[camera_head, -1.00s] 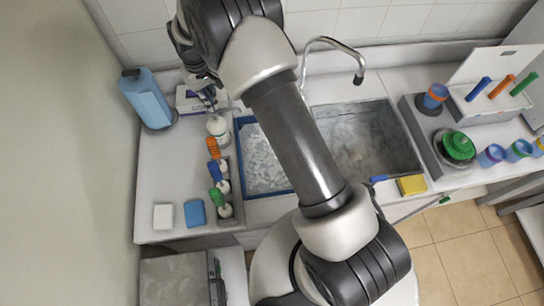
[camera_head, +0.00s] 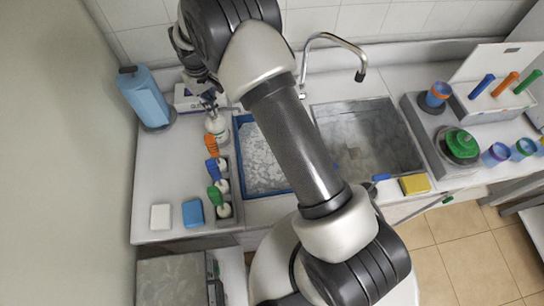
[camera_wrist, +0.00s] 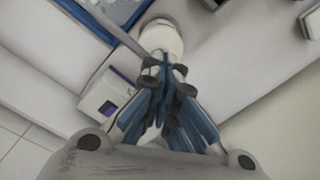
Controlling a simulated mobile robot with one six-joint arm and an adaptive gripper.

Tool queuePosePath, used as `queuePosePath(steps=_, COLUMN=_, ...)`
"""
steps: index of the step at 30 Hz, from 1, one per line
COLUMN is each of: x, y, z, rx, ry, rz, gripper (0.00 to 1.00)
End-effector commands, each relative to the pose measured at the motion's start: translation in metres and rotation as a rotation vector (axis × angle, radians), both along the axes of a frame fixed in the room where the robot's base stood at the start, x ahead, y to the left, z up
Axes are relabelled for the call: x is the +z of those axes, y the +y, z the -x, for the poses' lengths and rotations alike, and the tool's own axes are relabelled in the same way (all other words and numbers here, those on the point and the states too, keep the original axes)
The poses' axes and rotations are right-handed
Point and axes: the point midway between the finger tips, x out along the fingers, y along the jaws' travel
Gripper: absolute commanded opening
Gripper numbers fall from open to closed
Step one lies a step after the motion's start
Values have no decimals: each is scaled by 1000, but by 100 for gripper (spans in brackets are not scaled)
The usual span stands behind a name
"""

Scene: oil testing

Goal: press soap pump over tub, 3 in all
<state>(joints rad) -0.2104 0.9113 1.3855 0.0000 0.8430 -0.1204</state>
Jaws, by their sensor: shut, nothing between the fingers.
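The white soap pump bottle (camera_head: 216,127) stands upright on the counter, beside the back left corner of the blue-rimmed tub (camera_head: 239,160). The tub holds whitish foamy content. My gripper (camera_head: 209,98) is shut and empty, pointing down over the bottle's top. In the wrist view, the closed fingers (camera_wrist: 164,62) overlap the white round bottle (camera_wrist: 160,34). A pale bar, perhaps the pump spout, runs from near the fingertips towards the tub (camera_wrist: 112,10). The fingers hide the pump head, so I cannot tell whether they touch it or whether it is pressed.
A purple-and-white box (camera_head: 186,98) and a blue dispenser (camera_head: 145,96) stand behind to the left. Several small bottles with coloured caps line the tub's left side. The faucet (camera_head: 340,40) arches over the sink (camera_head: 365,135) at right. The left counter has free room.

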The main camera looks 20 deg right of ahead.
Motion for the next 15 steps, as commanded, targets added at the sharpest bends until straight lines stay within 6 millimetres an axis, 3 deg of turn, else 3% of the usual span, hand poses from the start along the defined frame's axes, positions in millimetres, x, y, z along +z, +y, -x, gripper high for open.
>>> queuePosePath(steps=8, x=-2, y=0, z=1, rx=0, ry=4, rz=0, gripper=0)
queuePosePath(steps=15, x=10, y=0, z=1, rx=0, ry=4, rz=0, gripper=0)
